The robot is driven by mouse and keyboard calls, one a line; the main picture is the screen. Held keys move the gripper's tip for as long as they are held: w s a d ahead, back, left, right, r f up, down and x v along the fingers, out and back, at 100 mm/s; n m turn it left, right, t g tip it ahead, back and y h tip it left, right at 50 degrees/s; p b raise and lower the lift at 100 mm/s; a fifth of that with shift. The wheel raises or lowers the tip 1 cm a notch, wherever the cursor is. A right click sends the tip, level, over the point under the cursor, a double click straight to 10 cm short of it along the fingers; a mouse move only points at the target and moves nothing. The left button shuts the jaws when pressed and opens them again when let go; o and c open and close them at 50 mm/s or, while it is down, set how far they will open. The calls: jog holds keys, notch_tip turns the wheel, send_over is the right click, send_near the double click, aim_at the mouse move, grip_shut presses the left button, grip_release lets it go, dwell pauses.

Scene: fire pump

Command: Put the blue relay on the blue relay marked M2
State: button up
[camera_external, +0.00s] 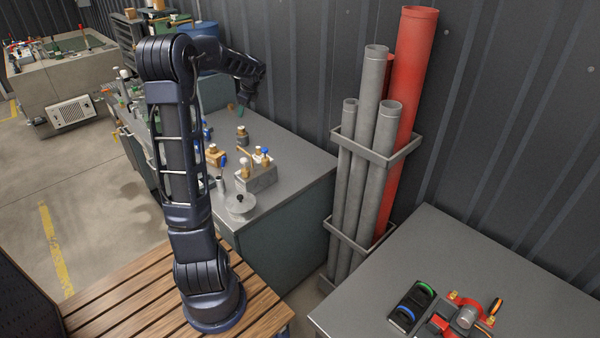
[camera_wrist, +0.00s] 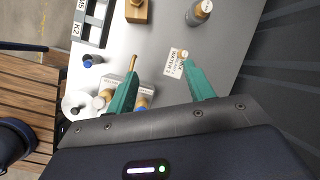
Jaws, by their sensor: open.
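My gripper (camera_wrist: 160,70) is open and empty; its two green fingers are apart above the grey bench. It also shows in the external view (camera_external: 242,106), over the bench's far part. A small dark part with a blue end (camera_wrist: 92,60) lies on the bench left of the fingers; I cannot tell whether it is the blue relay. Another blue part (camera_wrist: 141,104) is partly hidden beside the left finger. A white label (camera_wrist: 175,63) lies close to the right fingertip; its text is unreadable. No mark M2 can be read.
A grey block (camera_external: 256,176) holds several small-topped parts near the bench front. A round pale lid (camera_external: 240,204) stands beside it. Pipes in a rack (camera_external: 376,150) stand right of the bench.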

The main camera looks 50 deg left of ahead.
jog(key=s+d+r+n+t, duration=0.1)
jog(key=s+d+r+n, duration=0.15)
jog(key=d, duration=0.75)
jog(key=s+d+r+n+t, duration=0.1)
jog(key=s+d+r, duration=0.15)
jog(key=d, duration=0.75)
jog(key=s+d+r+n, duration=0.2)
jog(key=s+d, duration=0.1)
jog(key=d, duration=0.7)
jog(key=s+d+f+n+t+h, duration=0.2)
jog(key=s+d+f+n+h, duration=0.2)
jog(key=s+d, duration=1.3)
jog(key=shift+s+f+n+t+h, duration=0.2)
jog(key=shift+s+n+t+h, duration=0.3)
jog(key=shift+n, duration=0.55)
